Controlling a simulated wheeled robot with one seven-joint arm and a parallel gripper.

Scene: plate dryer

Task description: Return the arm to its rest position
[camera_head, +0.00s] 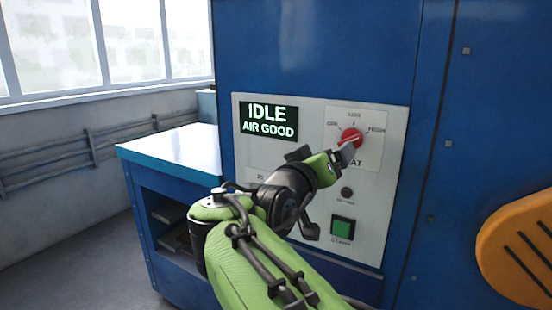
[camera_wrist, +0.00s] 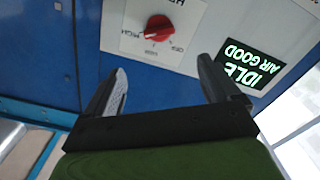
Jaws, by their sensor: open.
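My green arm reaches from the bottom of the head view toward the control panel (camera_head: 372,206) on the blue machine. My gripper (camera_head: 346,154) is just in front of the panel, close below the red knob (camera_head: 351,137). In the wrist view my gripper (camera_wrist: 165,88) has its two fingers spread wide with nothing between them. The red knob (camera_wrist: 159,29) shows there beyond the fingertips, apart from them. The panel's display (camera_head: 269,121) reads IDLE and AIR GOOD. My forearm and wrist hide the lower left of the panel.
A green square button (camera_head: 342,229) and a small dark round button (camera_head: 347,193) sit below the knob. A blue bench with shelves (camera_head: 170,150) stands left of the machine. An orange slotted part (camera_head: 520,245) is at the right. Open floor (camera_head: 80,255) lies at the left.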

